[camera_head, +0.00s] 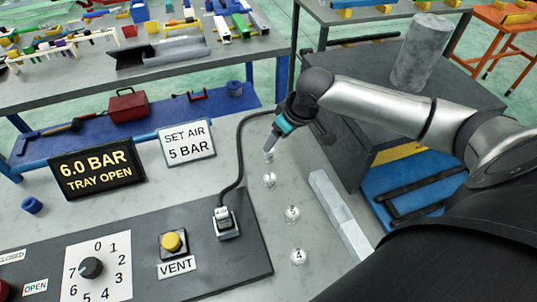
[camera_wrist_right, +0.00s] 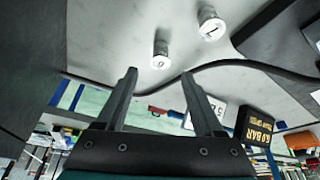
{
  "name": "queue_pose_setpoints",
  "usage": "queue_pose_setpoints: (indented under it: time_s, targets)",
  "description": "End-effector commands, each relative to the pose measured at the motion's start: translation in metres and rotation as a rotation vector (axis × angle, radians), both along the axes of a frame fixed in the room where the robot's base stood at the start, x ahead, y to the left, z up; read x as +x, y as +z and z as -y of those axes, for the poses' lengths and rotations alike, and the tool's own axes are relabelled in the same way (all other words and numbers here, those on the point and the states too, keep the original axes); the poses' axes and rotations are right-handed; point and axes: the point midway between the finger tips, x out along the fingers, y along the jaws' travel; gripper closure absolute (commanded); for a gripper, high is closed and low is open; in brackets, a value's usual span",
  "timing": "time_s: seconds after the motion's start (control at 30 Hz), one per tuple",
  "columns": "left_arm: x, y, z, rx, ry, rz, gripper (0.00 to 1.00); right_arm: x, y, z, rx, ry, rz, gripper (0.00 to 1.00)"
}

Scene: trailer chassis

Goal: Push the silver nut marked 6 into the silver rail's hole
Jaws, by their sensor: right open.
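My right gripper (camera_head: 270,146) points down over the grey bench at the far end of a row of silver nuts. In the wrist view its two fingers (camera_wrist_right: 158,78) are apart with nothing held. A nut (camera_wrist_right: 160,56) shows just beyond the fingertips; its mark looks like a 6 or 0, not clearly legible. A second nut (camera_wrist_right: 210,24) beside it looks marked 1 or 7. In the head view, nuts marked 5 (camera_head: 292,213) and 4 (camera_head: 297,256) stand nearer. A pale silver bar (camera_head: 340,215), possibly the rail, lies right of them; I see no hole. My left gripper is out of view.
A black cable (camera_head: 240,150) arches left of the nuts to a plug on the control panel (camera_head: 190,215). Signs (camera_head: 97,170) stand behind the panel. A dark cart with a grey cylinder (camera_head: 420,52) is at right. Bare bench lies between panel and nuts.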

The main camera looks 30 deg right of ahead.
Motion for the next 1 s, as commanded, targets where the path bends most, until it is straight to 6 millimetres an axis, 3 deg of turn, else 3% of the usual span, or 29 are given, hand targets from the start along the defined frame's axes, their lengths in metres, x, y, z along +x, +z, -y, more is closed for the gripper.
queue_pose_setpoints:
  time_s: [0.33, 0.6, 0.93, 1.0]
  targets:
    - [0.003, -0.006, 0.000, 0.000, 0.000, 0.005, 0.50, 0.011, -0.027, -0.003, 0.001, -0.001, 0.001, 0.31]
    - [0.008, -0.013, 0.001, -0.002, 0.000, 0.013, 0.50, 0.024, -0.060, -0.008, -0.001, -0.001, 0.000, 0.31]
    - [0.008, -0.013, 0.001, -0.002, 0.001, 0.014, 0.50, 0.026, -0.065, -0.008, -0.002, 0.001, 0.002, 0.31]
    - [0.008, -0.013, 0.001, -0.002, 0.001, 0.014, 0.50, 0.026, -0.065, -0.008, -0.002, 0.001, 0.002, 0.37]
